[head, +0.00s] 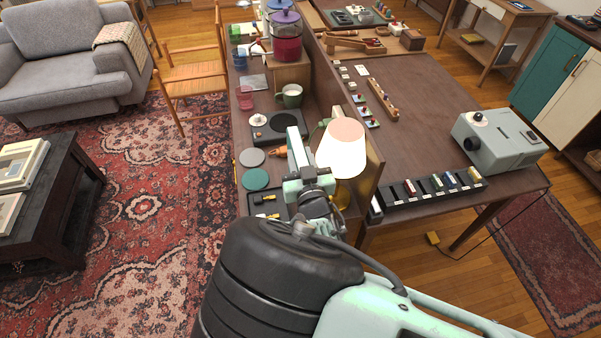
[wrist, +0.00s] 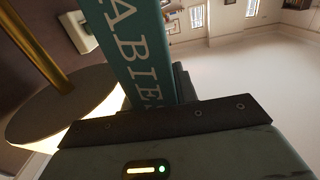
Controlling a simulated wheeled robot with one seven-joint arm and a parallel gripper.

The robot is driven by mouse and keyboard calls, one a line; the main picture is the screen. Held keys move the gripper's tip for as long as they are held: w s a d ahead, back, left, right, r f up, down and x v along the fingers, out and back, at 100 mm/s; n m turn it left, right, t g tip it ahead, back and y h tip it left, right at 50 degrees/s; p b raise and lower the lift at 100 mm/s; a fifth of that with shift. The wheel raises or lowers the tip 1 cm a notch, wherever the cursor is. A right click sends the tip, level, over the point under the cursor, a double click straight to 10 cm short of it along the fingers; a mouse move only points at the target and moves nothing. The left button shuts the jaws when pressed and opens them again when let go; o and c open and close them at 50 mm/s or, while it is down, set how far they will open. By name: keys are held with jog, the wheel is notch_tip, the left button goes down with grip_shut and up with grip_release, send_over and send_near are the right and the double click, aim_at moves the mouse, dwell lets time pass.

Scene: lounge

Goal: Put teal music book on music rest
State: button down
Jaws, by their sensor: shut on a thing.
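The teal music book (wrist: 138,50) shows large in the wrist view as a teal strip with pale capital letters, standing up from my jaws and tilted. My gripper (head: 297,148) is shut on it, above the dark desk just left of the lit lamp. In the head view I cannot clearly make out the book; my gripper and arm hide that area. I cannot make out a music rest in either view.
The lamp (head: 342,150) stands close to the right of my gripper, its brass stem (wrist: 36,45) near the book. A low wooden divider (head: 373,165) runs along the desk. A coaster (head: 255,179), black hotplate (head: 282,127) and mug (head: 290,95) lie nearby.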

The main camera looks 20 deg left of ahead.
jog(key=shift+f+b, duration=1.05)
jog(key=shift+f, duration=1.05)
jog(key=shift+f, duration=0.1)
jog(key=c, duration=1.1)
grip_release()
jog(key=b+v, duration=0.4)
jog(key=v, duration=0.8)
jog(key=shift+s, duration=0.1)
